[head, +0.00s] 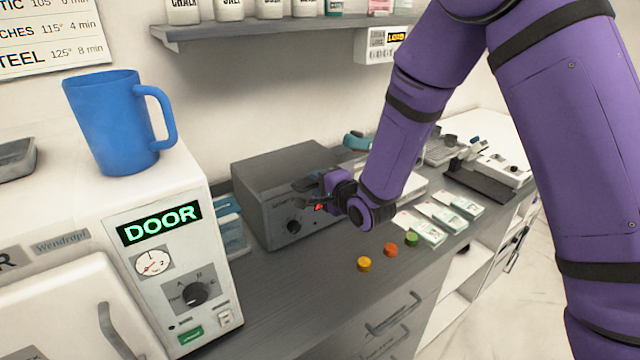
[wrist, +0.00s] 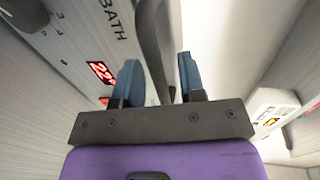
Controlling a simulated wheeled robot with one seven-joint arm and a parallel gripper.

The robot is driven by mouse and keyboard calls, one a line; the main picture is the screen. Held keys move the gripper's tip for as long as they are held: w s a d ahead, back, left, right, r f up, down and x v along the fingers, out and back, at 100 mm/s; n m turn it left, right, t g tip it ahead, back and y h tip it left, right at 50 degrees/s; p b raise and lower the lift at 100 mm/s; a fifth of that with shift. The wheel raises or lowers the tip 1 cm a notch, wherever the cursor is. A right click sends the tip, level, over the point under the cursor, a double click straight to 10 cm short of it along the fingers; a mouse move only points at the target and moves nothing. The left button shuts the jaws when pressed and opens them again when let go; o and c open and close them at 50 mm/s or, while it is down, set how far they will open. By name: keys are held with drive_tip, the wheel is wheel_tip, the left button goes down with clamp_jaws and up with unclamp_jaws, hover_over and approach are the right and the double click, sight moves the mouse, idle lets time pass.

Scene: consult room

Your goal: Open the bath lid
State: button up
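The bath (head: 262,205) is a grey box on the counter in the head view. Its flat top lid (head: 285,157) looks closed. The wrist view shows its front panel close up, with the word BATH (wrist: 112,20) and a red display (wrist: 102,72). A dark curved handle (wrist: 153,45) stands out from that panel. My gripper (wrist: 161,75) is open, its two blue fingers apart with the handle between them; I cannot tell whether they touch it. In the head view my gripper (head: 310,185) is at the bath's front right, partly covering it.
A white DOOR machine (head: 165,275) with a blue mug (head: 115,120) on top stands at left. A shelf (head: 270,28) hangs above the bath. Yellow, orange and green knobs (head: 390,250) and several white packets (head: 440,215) lie on the counter to the right.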

clamp_jaws()
drive_tip(key=shift+r, duration=0.1)
